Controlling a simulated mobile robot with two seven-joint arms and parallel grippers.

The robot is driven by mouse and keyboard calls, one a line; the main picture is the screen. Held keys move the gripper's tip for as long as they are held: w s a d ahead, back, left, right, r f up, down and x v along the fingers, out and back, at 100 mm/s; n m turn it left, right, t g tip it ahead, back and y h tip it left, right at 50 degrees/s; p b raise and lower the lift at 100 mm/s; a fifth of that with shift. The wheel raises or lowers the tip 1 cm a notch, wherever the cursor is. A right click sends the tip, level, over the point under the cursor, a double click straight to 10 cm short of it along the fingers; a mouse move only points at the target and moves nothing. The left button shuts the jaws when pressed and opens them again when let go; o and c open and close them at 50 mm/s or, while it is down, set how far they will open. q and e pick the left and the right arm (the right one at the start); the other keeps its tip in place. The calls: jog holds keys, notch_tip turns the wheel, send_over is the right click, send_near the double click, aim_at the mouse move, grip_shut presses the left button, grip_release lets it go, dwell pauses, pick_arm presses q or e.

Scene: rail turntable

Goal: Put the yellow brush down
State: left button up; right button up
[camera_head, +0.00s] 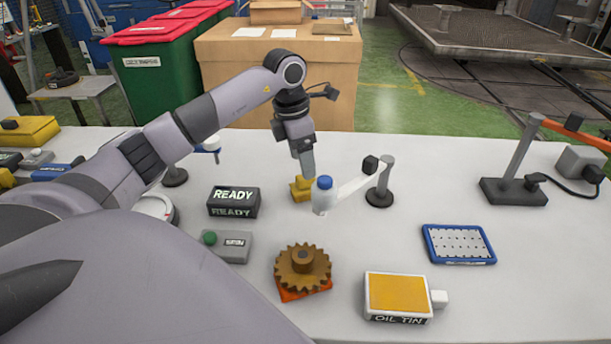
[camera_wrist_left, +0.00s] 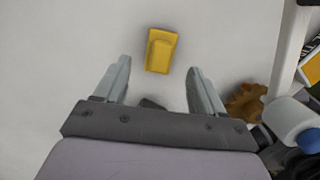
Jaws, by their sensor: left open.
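The yellow brush (camera_head: 302,190) is a small yellow block with a raised, narrower top. It rests on the white table below my left gripper (camera_head: 308,172). In the left wrist view the brush (camera_wrist_left: 160,51) lies just beyond the fingertips, in line with the gap between them. My left gripper (camera_wrist_left: 158,70) is open, with both fingers apart and nothing between them. In the head view the fingers hide part of the brush, and the exact height above it is hard to tell. My right gripper is not in view.
A READY box (camera_head: 234,201) is left; a brown gear (camera_head: 302,268), oil tin (camera_head: 398,296) and blue-framed tray (camera_head: 458,244) are nearer. Table between is clear.

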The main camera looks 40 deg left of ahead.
aim_at(299, 177)
pick_arm(q)
jog(key=r, duration=0.5)
jog(key=shift+s+a, duration=0.2)
jog(key=shift+s, duration=0.15)
jog(key=shift+f, duration=0.1)
